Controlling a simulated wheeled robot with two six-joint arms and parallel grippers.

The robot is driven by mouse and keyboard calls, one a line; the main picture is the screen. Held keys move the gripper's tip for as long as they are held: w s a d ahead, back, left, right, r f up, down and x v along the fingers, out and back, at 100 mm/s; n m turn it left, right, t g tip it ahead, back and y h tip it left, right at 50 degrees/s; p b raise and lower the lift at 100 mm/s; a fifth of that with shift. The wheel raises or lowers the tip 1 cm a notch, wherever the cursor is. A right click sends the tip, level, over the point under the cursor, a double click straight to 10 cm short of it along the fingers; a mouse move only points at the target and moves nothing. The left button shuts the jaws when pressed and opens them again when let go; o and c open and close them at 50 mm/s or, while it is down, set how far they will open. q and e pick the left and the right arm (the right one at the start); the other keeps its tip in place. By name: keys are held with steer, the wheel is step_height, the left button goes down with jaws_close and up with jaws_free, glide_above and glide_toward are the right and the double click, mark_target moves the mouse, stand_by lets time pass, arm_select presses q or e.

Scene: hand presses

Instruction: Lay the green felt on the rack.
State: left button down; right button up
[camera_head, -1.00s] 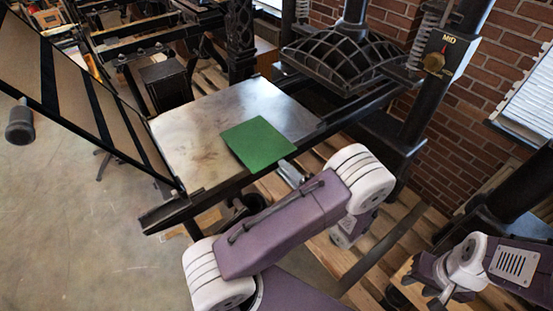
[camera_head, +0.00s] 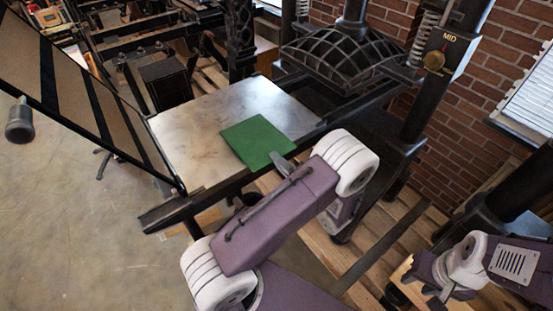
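The green felt (camera_head: 254,141) is a flat dark-green square. It lies on the grey metal bed (camera_head: 190,130) of the hand press, near the bed's front right edge. My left gripper (camera_head: 280,162) is at the felt's near right edge, its grey tip overlapping that edge in the view. I cannot tell whether it touches the felt, and my arm hides most of the gripper. My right gripper (camera_head: 436,292) is low at the right, away from the felt; its fingers are too small to read. I cannot tell which thing is the rack.
The black domed press head (camera_head: 345,62) stands behind the bed, with a post and a dial marked MID (camera_head: 434,62) at right. A hinged dark frame (camera_head: 85,95) slopes up at left. Wooden slats (camera_head: 375,245) lie below right. Brick wall (camera_head: 480,110) closes the right side.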

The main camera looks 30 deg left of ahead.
arm_select(q)
step_height(320, 180, up, 3)
steer(key=shift+p, duration=0.7)
steer(key=s+d+r+p, duration=0.1)
steer(key=s+d+r, duration=0.1)
steer(key=d, duration=0.4)
steer(key=shift+s+d+r, duration=0.25)
steer(key=shift+s+r, duration=0.1)
steer(key=shift+r, duration=0.15)
